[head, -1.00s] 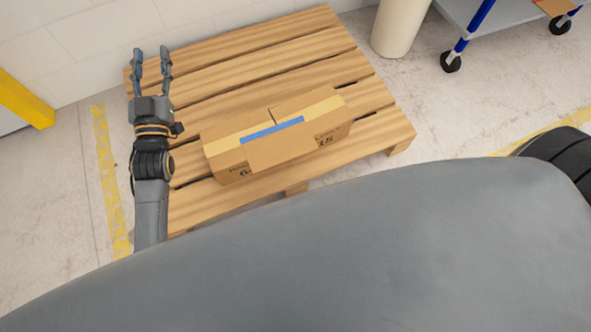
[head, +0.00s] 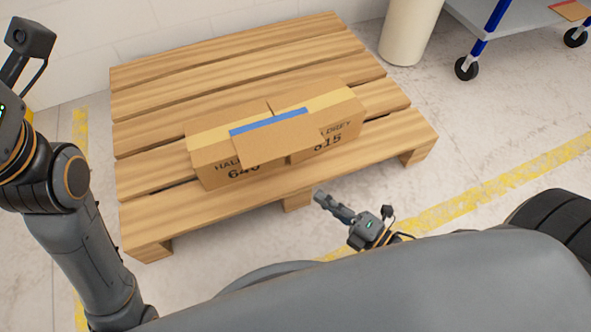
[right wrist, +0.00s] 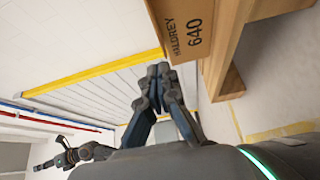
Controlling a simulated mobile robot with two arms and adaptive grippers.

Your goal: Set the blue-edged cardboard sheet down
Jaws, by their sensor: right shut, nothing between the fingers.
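The blue-edged cardboard sheet (head: 290,133) lies on top of two boxes, spanning the seam between them, its blue edge to the back. The left box (head: 225,165) and right box (head: 340,130) stand side by side on the pallet. My right gripper (head: 320,197) is shut and empty, low in front of the pallet and apart from the sheet. Its closed fingers also show in the right wrist view (right wrist: 160,75). My left arm is raised at the left edge of the head view; its fingertips are outside that view. In the right wrist view its far end is too small to read.
The wooden pallet (head: 160,215) has bare slats behind and left of the boxes. A pale round post (head: 408,30) and a blue-legged cart (head: 490,25) stand behind at right. A white wall runs along the back. Yellow lines (head: 470,200) mark the floor.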

